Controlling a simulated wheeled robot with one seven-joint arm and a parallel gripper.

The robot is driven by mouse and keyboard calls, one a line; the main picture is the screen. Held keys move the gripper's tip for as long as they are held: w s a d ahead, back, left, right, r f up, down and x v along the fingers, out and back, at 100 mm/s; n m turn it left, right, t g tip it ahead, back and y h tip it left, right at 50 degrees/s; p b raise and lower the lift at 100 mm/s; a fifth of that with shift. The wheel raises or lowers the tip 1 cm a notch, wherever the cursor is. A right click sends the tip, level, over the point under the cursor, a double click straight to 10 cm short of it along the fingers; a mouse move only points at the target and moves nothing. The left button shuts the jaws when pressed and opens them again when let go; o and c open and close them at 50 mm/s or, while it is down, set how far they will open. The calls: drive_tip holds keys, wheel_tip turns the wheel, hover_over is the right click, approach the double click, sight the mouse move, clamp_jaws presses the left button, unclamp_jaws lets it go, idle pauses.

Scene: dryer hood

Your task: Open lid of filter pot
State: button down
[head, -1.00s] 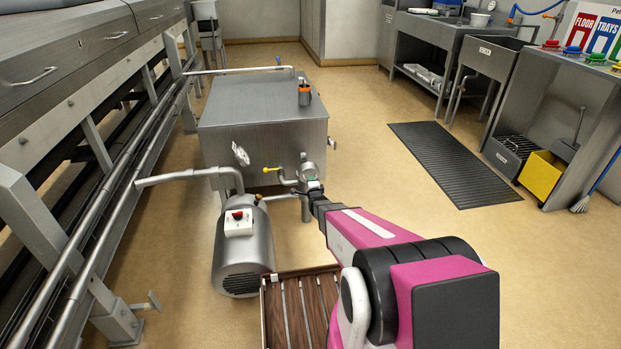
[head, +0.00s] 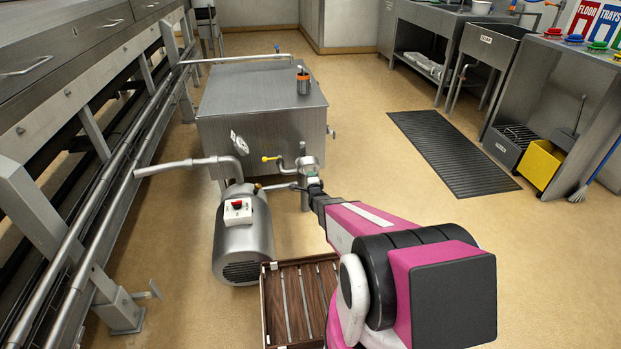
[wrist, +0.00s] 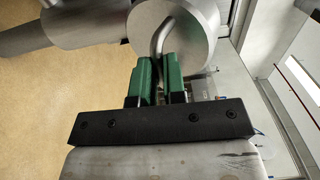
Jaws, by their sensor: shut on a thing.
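The filter pot (head: 308,163) is a small grey metal vessel on the pipework at the front right of the steel tank. In the wrist view its round grey lid (wrist: 192,28) faces me, with a thin bent handle (wrist: 160,38) across it. My gripper (head: 314,184) is at the near side of the pot. In the wrist view the green fingers of my gripper (wrist: 159,76) are closed around the lower end of the handle. The fingers hide that end. I cannot tell whether there is a gap between lid and pot.
A steel tank (head: 262,118) stands behind the pot. A pump motor (head: 243,245) with a pipe is to the left, close to my arm. A yellow-handled valve (head: 270,159) is just left of the pot. A slatted wooden crate (head: 300,300) lies below.

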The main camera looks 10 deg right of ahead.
drive_tip(key=c, duration=1.2)
unclamp_jaws()
drive_tip(key=shift+w+f, duration=0.1)
drive_tip(key=shift+f, duration=0.2)
drive_tip(key=shift+r, duration=0.1)
drive_tip(key=s, duration=1.1)
drive_tip(key=s+r+n+g, duration=0.6)
drive_tip(key=s, duration=0.1)
drive_tip(key=s+r+n+g, duration=0.5)
drive_tip(key=s+n+g, duration=0.1)
drive_tip(key=s, duration=0.2)
drive_tip(key=s+a+r+n+g, duration=0.1)
drive_tip(key=s+r+n+g, duration=0.5)
drive_tip(key=s, duration=0.1)
drive_tip(key=shift+s+r, duration=0.15)
drive_tip(key=shift+r, duration=0.2)
